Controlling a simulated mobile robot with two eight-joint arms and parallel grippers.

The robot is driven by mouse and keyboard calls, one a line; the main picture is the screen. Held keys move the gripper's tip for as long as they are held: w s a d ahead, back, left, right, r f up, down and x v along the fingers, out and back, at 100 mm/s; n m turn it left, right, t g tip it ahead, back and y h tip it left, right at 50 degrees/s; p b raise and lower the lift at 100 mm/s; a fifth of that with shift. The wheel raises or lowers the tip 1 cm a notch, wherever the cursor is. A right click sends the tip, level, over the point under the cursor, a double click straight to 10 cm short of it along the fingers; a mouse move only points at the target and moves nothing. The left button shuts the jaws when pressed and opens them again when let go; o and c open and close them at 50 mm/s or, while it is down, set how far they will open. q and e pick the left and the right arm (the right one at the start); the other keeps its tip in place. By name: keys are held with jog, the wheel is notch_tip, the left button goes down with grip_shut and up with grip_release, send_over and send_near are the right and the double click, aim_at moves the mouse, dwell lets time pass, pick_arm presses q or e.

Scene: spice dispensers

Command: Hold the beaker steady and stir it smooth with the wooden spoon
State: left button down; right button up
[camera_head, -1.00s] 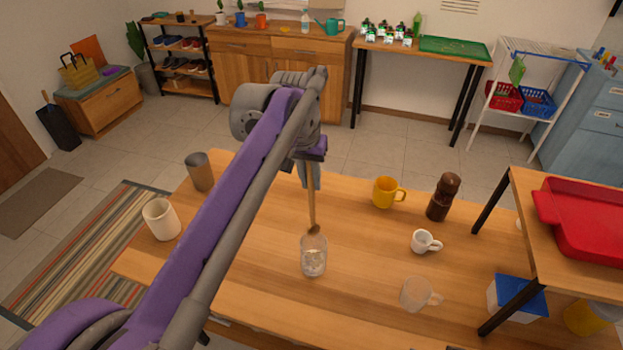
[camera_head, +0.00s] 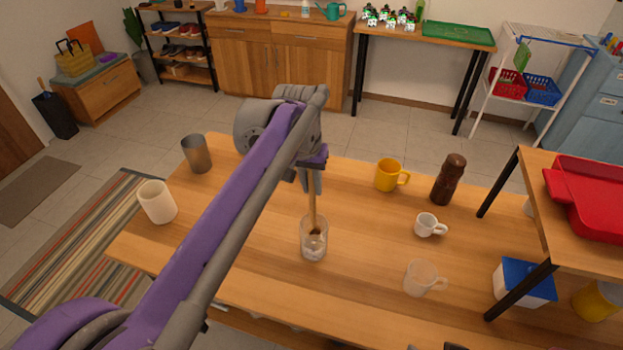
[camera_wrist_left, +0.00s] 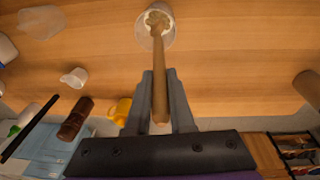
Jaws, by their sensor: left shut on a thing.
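The clear glass beaker (camera_head: 313,248) stands upright on the wooden table, with pale lumpy contents in its bottom. The wooden spoon (camera_head: 312,210) stands nearly upright with its lower end inside the beaker. My left gripper (camera_head: 313,188) is above the beaker and shut on the spoon's handle. The left wrist view shows the spoon (camera_wrist_left: 158,75) between the two fingers of my left gripper (camera_wrist_left: 158,88), its head at the beaker's (camera_wrist_left: 168,38) contents. My right gripper does not clearly show; only a small dark part is at the bottom edge of the head view.
Around the beaker stand a clear mug (camera_head: 420,278), a small white cup (camera_head: 427,226), a yellow mug (camera_head: 387,176) and a brown grinder (camera_head: 449,180). A white cup (camera_head: 157,202) and a metal tumbler (camera_head: 197,154) are at left. A raised shelf with a red tray (camera_head: 590,195) is at right.

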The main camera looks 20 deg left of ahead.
aim_at(325, 249)
pick_arm(q)
jog(key=shift+s+d+f+b, duration=0.15)
jog(key=shift+f+b, duration=0.45)
jog(key=shift+f, duration=0.65)
jog(key=shift+s+f+b, duration=0.2)
jog(key=shift+f+b, duration=0.4)
jog(key=shift+f, duration=0.65)
pick_arm(e)
jog(key=shift+s+f, duration=0.15)
jog(key=shift+f, duration=1.3)
